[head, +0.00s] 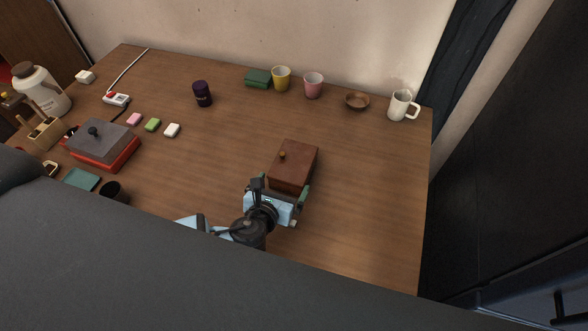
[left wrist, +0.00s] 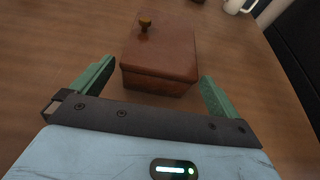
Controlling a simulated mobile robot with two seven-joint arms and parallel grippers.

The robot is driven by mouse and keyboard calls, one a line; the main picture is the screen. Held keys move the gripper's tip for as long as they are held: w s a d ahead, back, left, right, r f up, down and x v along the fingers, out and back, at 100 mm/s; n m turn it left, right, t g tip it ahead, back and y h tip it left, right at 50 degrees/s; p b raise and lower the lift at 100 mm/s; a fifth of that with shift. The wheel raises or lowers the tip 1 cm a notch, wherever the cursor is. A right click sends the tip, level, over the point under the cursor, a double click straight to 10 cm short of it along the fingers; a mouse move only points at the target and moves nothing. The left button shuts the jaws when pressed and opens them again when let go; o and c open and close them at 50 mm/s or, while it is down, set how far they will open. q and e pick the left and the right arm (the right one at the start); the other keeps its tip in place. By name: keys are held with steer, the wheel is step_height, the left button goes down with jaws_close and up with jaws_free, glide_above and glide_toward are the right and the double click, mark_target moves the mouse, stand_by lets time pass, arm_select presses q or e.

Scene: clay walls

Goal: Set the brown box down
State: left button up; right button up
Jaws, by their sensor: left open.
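The brown box (head: 293,165) rests on the right half of the wooden table, with a small brass knob on its lid. In the left wrist view the box (left wrist: 160,55) sits just ahead of the gripper, its near end between the fingertips. My left gripper (head: 285,192) is at the box's near end. Its green fingers are spread wide, and in the left wrist view (left wrist: 155,85) there is a gap on both sides of the box. My right gripper is not in view.
A brown bowl (head: 357,101), white mug (head: 399,106), pink cup (head: 313,85) and yellow cup (head: 281,78) stand along the back. A dark purple jar (head: 202,94) stands left of the box. A grey-lidded red box (head: 103,145) is far left. The wooden table (head: 370,190) is clear right of the box.

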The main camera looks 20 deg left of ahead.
mark_target(290, 173)
arm_select(q)
steer(key=shift+x, duration=1.1)
steer(key=b+x, duration=0.1)
steer(key=x, duration=0.3)
steer(key=shift+w+f, duration=0.1)
steer(key=shift+f, duration=0.05)
steer(key=shift+w, duration=0.3)
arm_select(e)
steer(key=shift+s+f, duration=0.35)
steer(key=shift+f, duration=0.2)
arm_select(q)
steer(key=c, duration=1)
steer(key=shift+o, duration=0.2)
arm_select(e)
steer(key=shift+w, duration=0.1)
